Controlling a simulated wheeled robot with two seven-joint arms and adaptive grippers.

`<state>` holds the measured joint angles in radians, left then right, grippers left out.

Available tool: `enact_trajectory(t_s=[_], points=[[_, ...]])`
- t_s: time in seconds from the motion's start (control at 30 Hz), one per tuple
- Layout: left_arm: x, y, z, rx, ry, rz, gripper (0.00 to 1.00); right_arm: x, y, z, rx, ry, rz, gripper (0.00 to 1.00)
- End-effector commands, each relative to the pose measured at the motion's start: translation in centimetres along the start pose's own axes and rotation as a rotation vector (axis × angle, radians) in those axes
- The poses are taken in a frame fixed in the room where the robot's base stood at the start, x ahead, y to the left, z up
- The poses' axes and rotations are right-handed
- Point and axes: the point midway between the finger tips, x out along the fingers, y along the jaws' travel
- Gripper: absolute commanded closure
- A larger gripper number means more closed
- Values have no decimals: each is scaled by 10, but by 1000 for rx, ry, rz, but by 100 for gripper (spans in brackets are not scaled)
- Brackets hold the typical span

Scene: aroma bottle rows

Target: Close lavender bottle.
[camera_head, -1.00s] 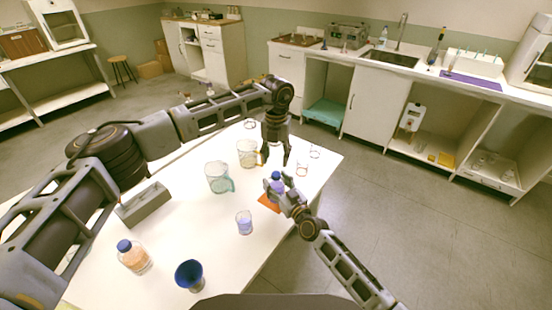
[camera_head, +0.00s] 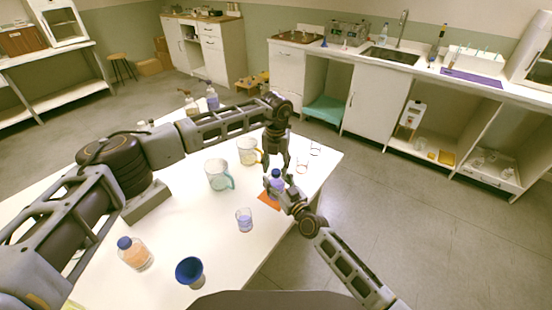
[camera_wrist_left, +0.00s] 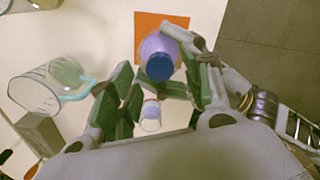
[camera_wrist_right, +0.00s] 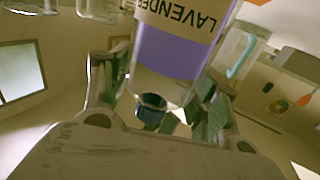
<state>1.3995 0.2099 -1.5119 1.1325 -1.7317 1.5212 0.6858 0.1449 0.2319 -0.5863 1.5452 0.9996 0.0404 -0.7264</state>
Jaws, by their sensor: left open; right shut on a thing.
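The lavender bottle (camera_head: 276,184) stands at the orange mat (camera_head: 268,200) near the table's right edge. Its label and purple liquid show in the right wrist view (camera_wrist_right: 178,50). A blue cap (camera_wrist_left: 159,68) sits at its mouth; I cannot tell how tightly. My right gripper (camera_head: 285,193) is shut on the bottle from the right front. My left gripper (camera_head: 278,166) points down just above the cap, with its fingers apart; its green pads flank the cap in the left wrist view (camera_wrist_left: 160,85). Fingers partly hide the cap in the head view.
Two glass pitchers (camera_head: 219,176) (camera_head: 247,151) stand left of the bottle. A small beaker (camera_head: 244,219), a blue funnel (camera_head: 190,271) and an orange-liquid bottle (camera_head: 133,253) stand nearer. A grey block (camera_head: 147,205) lies under my left arm. Glass items stand at the right back corner.

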Motion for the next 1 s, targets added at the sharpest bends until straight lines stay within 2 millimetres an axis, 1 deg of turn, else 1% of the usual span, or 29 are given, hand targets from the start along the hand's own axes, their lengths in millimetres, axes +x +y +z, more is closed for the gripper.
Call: enact_trajectory(t_s=[0.1,0.23,0.4,0.63,0.67,1.0], points=[[12,0,0,0,0,-1,51,0,0,0,0,-1,0,100],[20,0,0,0,1,0,51,0,0,0,0,-1,0,100],[24,0,0,-1,0,0,51,0,0,0,0,-1,0,100],[24,0,0,-1,-1,0,51,0,0,0,0,-1,0,100],[24,0,0,-1,-1,0,53,0,0,0,0,-1,0,100],[24,0,0,-1,-1,0,97,0,0,0,0,-1,0,100]])
